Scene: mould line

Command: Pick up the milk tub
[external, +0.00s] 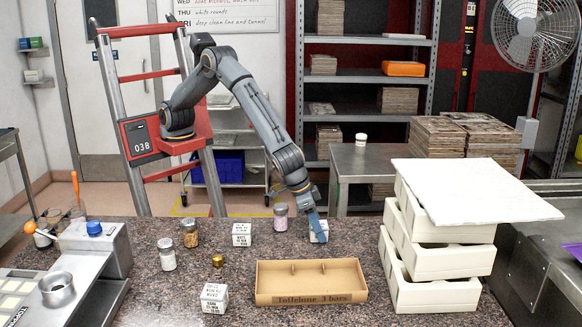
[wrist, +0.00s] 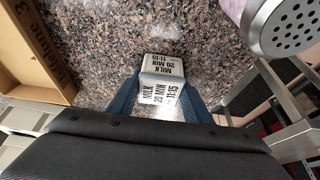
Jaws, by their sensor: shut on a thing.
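The milk tub (wrist: 160,92) is a small white block-shaped tub printed "MILK 20 MIN 11:15" in the wrist view. My gripper (wrist: 163,100) is shut on it, with a blue finger on either side. In the external view, my gripper (external: 316,222) reaches down to the counter, and the white milk tub (external: 319,236) shows partly behind the fingers. I cannot tell whether its base touches the counter. Two similar white printed tubs stand apart, one at the middle left (external: 241,235) and one nearer the front (external: 214,298).
A pink shaker jar (external: 280,217) stands close left of my gripper. An open cardboard box (external: 310,297) lies in front. Stacked cream trays (external: 437,262) under a white board (external: 480,190) rise on the right. More jars (external: 190,235) and a brass piece (external: 217,261) stand left.

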